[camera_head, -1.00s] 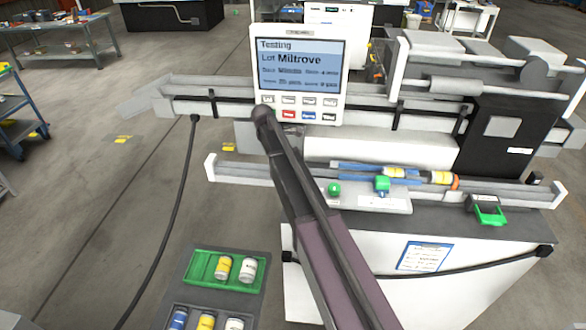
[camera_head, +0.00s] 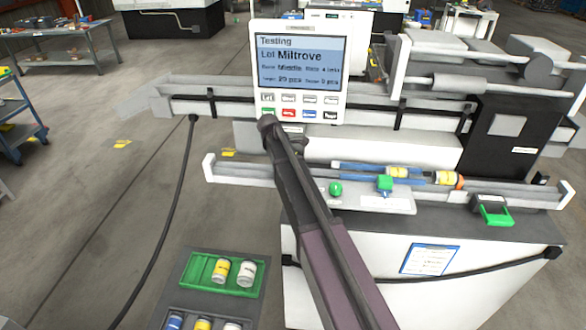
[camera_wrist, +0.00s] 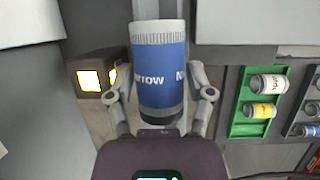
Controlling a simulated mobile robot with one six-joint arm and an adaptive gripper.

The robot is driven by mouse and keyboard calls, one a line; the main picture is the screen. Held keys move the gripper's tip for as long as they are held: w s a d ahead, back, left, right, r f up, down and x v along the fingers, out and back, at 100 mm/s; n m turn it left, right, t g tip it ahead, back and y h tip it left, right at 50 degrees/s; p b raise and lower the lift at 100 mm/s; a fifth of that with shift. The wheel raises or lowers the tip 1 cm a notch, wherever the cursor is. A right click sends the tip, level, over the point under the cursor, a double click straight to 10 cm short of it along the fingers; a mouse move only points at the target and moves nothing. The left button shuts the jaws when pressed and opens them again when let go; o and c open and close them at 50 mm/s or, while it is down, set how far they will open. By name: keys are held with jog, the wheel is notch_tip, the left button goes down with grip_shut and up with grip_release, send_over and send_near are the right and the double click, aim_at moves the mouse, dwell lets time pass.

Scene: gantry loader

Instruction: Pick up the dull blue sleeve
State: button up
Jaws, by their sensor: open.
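A blue sleeve (camera_wrist: 158,75) with a pale ribbed upper end, a dark lower band and white lettering is large in the wrist view. It stands between the two fingers of my gripper (camera_wrist: 160,100). The fingers are spread, one on each side, with small gaps showing; I see no firm grip. In the head view my arm crosses the middle and my gripper cannot be made out. Another blue piece (camera_head: 174,322) lies in the grey tray at the bottom edge, partly cut off; its shade is hard to judge.
A green tray (camera_head: 191,270) holds a yellow and a white sleeve; it also shows in the wrist view (camera_wrist: 237,128). A control panel (camera_head: 298,28) stands behind my arm. The loader rail (camera_head: 232,172) carries yellow-and-white pieces. A glowing box (camera_wrist: 100,62) is left of the sleeve.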

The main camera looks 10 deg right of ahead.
jog(key=shift+c, duration=0.2)
grip_shut()
jog(key=shift+r, duration=0.15)
notch_tip(320, 180, up, 4)
jog(key=p, duration=0.3)
jog(key=shift+f+p, duration=0.25)
jog(key=shift+p, duration=0.15)
jog(key=s, duration=1)
jog(key=s+r+p, duration=0.1)
jog(key=s, duration=0.5)
jog(key=shift+d+r, duration=0.1)
jog(key=shift+d, duration=0.25)
